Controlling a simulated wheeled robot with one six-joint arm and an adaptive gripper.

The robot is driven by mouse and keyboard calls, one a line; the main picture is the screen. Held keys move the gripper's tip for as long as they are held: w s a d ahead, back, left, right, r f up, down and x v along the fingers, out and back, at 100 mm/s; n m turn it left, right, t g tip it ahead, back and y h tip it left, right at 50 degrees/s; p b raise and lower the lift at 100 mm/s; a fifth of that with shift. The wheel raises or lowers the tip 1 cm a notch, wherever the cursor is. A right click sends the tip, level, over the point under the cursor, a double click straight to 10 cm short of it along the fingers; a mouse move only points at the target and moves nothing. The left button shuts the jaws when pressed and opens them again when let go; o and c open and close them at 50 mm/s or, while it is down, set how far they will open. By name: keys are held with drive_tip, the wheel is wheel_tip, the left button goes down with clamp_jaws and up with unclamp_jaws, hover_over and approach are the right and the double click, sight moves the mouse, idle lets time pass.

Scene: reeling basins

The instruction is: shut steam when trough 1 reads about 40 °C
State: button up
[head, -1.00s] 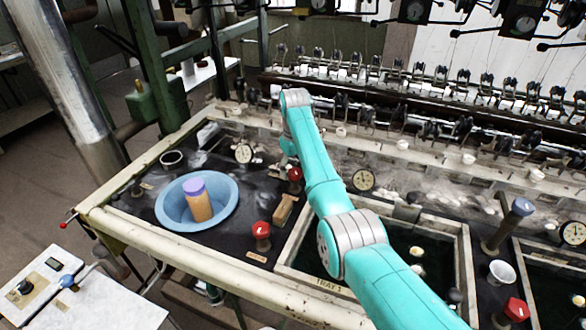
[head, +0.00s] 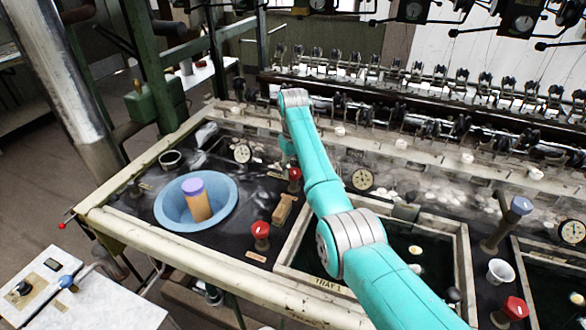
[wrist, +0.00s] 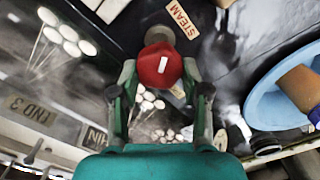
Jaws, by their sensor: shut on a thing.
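A red knob (wrist: 160,66) with a white mark sits between the fingers of my gripper (wrist: 160,88) in the wrist view, and the fingers are shut on it. A label reading STEAM (wrist: 182,17) lies beside its stem. In the head view a red knob (head: 295,174) shows by the end of my arm, which hides most of the gripper. A round dial (head: 361,180) stands behind the trough (head: 465,260) labelled TRAY 1; its reading is too small to tell. My arm crosses over this trough and hides part of it.
A blue basin (head: 168,213) holds an orange cylinder with a purple top (head: 196,200). Another red knob (head: 260,231) stands at the front, near a wooden block (head: 284,209). Reeling machinery lines the back.

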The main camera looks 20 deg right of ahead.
sight(294, 169)
drive_tip(key=m, duration=0.3)
drive_tip(key=shift+d+m, duration=0.1)
drive_tip(key=shift+m, duration=2)
drive_tip(key=o, duration=1.1)
drive_tip(key=shift+o, duration=0.2)
drive_tip(key=shift+r, duration=3.75)
